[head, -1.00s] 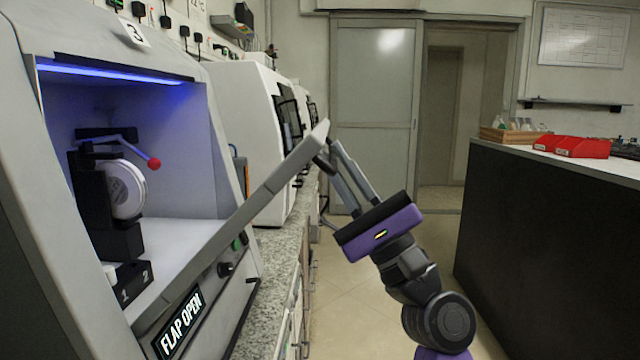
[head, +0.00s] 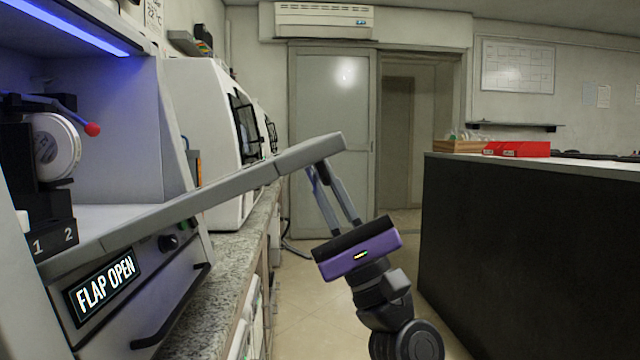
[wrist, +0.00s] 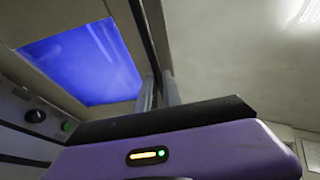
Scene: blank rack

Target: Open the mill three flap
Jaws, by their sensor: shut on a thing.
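The mill three flap (head: 200,203) is a long grey panel seen nearly edge-on in the head view. It stands swung down and outward from the mill's front, its free end still a little higher than its hinge side. My gripper (head: 320,172) is shut on the flap near its free end, from below. The mill's display (head: 103,283) reads "FLAP OPEN". In the wrist view, my fingers (wrist: 158,92) reach up beside a grey frame around a blue-lit area (wrist: 85,62). The exact contact at the fingertips is partly hidden.
The open chamber holds a white round part (head: 55,147) and a red-knobbed lever (head: 91,129). Another white machine (head: 205,115) stands behind on the granite counter (head: 205,300). A dark-sided bench (head: 530,240) stands right. Floor shows between counter and bench.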

